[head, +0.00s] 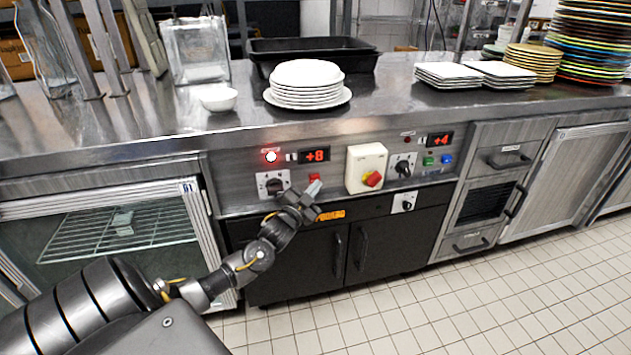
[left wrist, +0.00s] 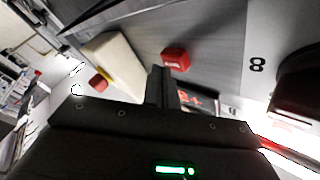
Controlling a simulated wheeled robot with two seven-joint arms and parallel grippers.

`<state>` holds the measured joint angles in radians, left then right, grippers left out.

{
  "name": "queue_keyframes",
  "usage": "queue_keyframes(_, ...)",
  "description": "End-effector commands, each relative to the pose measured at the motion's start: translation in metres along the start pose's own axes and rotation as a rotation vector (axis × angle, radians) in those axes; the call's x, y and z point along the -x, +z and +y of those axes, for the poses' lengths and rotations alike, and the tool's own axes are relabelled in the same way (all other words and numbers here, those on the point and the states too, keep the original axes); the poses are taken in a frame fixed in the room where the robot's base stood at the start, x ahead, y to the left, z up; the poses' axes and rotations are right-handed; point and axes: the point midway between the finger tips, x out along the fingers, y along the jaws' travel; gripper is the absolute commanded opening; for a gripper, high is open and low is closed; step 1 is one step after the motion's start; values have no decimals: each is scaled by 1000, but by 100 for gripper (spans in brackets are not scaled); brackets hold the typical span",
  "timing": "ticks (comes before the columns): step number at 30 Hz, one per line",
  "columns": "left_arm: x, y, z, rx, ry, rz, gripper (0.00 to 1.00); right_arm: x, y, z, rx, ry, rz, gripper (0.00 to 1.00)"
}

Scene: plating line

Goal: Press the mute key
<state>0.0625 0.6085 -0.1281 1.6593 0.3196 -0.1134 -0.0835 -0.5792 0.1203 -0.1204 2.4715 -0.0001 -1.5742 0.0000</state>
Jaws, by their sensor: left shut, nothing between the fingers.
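A small red key (head: 314,177) sits on the steel control panel under the left "+8" display; it also shows as a red block in the left wrist view (left wrist: 176,58). It may be the mute key, but I cannot read its lettering. My left gripper (head: 312,189) is shut and empty, its fingertips just below and in front of this key in the head view. In the left wrist view the shut fingertips (left wrist: 160,72) are close beside the key; I cannot tell whether they touch it. My right gripper is not in view.
Left of the display is a lit red lamp (head: 271,156) above a rotary knob (head: 273,183). To the right is a cream box (head: 366,167) with a red switch, then another knob (head: 403,166), green and blue buttons. White plates (head: 306,80) stand on the counter above.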

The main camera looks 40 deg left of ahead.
Motion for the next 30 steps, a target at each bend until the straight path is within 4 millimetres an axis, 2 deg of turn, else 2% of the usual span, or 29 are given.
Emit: queue_keyframes(30,-6,5,-4,-1,-1,-1,0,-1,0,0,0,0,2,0)
